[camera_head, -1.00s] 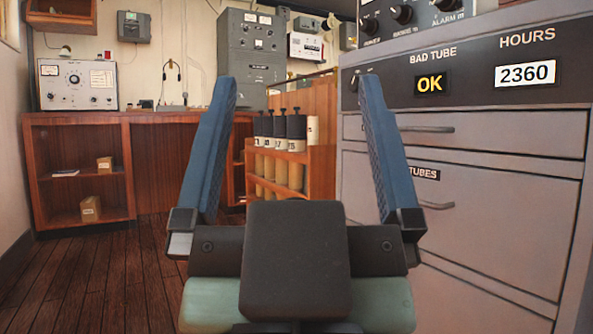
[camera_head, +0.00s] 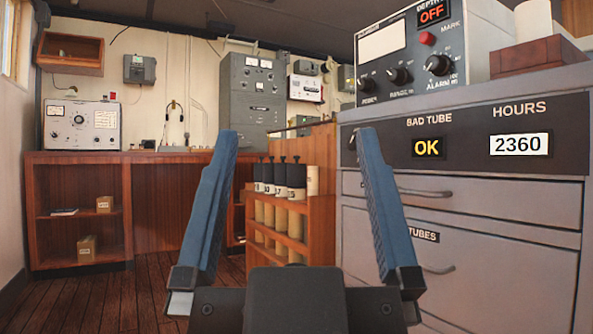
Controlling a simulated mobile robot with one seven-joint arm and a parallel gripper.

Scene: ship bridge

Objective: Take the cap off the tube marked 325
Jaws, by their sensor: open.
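Several tubes (camera_head: 280,208) with cream bodies and black caps stand upright in a wooden rack (camera_head: 320,222), ahead of me between my two fingers in the picture. White number labels sit below the caps, but they are too small to read fully, so I cannot tell which is 325. A cream cylinder (camera_head: 313,181) without a black cap stands at the right end of the row. My gripper (camera_head: 298,150) is open and empty, its blue fingers spread wide. It is apart from the rack.
A grey cabinet (camera_head: 470,205) with drawers stands close on the right, carrying a depth instrument (camera_head: 415,55). A wooden shelf unit (camera_head: 80,215) with small boxes stands at the back left. The wooden floor (camera_head: 150,290) at the left is clear.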

